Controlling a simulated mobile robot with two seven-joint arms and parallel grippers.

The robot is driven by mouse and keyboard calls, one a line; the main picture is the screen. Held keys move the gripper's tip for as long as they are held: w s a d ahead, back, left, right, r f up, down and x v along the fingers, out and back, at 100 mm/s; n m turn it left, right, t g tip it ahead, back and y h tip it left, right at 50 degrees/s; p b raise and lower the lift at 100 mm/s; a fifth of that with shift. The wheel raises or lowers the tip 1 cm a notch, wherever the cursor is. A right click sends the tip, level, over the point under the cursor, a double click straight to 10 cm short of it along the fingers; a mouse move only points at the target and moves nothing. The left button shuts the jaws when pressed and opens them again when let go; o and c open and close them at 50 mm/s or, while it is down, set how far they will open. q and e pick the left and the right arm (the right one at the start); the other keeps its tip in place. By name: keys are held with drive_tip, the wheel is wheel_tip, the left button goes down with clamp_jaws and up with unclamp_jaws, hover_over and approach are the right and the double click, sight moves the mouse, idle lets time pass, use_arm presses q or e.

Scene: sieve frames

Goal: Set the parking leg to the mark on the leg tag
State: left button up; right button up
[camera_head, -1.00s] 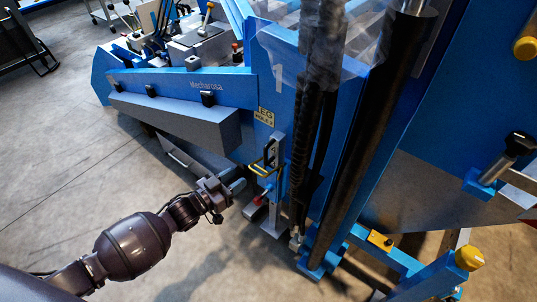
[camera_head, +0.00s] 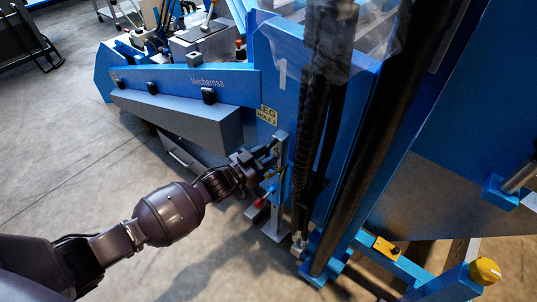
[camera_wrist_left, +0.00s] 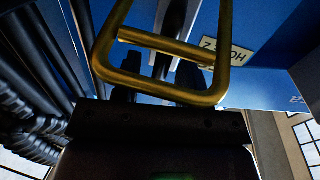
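The parking leg (camera_head: 282,150) is an upright grey bar on the blue machine's front, with a flat foot (camera_head: 272,236) near the floor. The yellow leg tag (camera_head: 267,115) beside its top appears to read "LEG HOLE 2". It shows upside down in the left wrist view (camera_wrist_left: 222,51). A yellow loop handle (camera_wrist_left: 160,90) crosses close in front of my left gripper (camera_wrist_left: 158,78). Its two dark fingers are apart. In the head view my left gripper (camera_head: 265,158) is at the leg, partly hiding the handle. I cannot tell whether it touches. My right gripper is out of view.
A red-handled part (camera_head: 257,206) sticks out low beside the leg. Black hoses (camera_head: 306,130) hang just right of the leg. A grey beam (camera_head: 180,117) runs to the left. The concrete floor (camera_head: 60,170) at left is open.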

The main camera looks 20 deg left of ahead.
use_arm(q)
drive_tip(key=shift+w+d, duration=0.25)
drive_tip(key=shift+w, duration=0.15)
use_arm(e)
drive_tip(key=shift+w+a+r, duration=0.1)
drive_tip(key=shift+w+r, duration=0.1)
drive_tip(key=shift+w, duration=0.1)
use_arm(q)
clamp_jaws()
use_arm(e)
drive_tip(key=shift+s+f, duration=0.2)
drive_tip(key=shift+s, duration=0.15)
